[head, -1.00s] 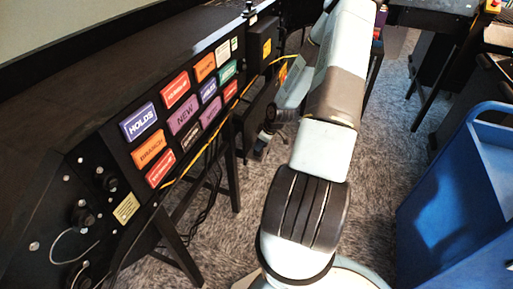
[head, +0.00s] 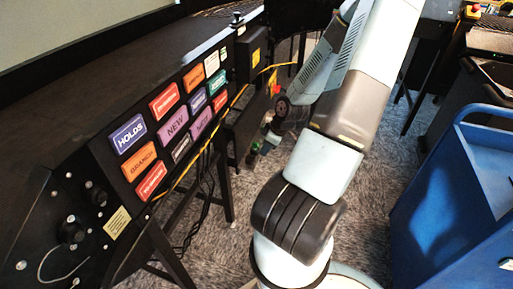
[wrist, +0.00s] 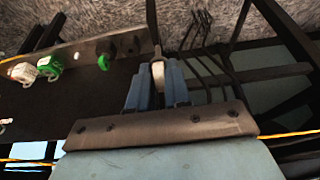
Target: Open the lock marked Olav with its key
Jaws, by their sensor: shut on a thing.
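In the wrist view, my gripper (wrist: 158,82) has two blue fingers shut on a pale, key-like thing (wrist: 158,73). Its narrow shaft points up the picture, away from the fingers. Left of it runs a dark board with a metal edge (wrist: 85,50). A white padlock-like piece (wrist: 22,73) and a green one (wrist: 49,67) sit on that edge, with a loose-looking green piece (wrist: 103,62) and a dark round fitting (wrist: 130,44) nearer my gripper. No name, Olav included, is readable. In the head view my gripper is too small and dark to make out.
In the head view, a black sorter panel (head: 112,165) with several coloured labels stands at left. A yellow cable (head: 190,160) runs along its edge. A blue cart (head: 450,190) stands at right.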

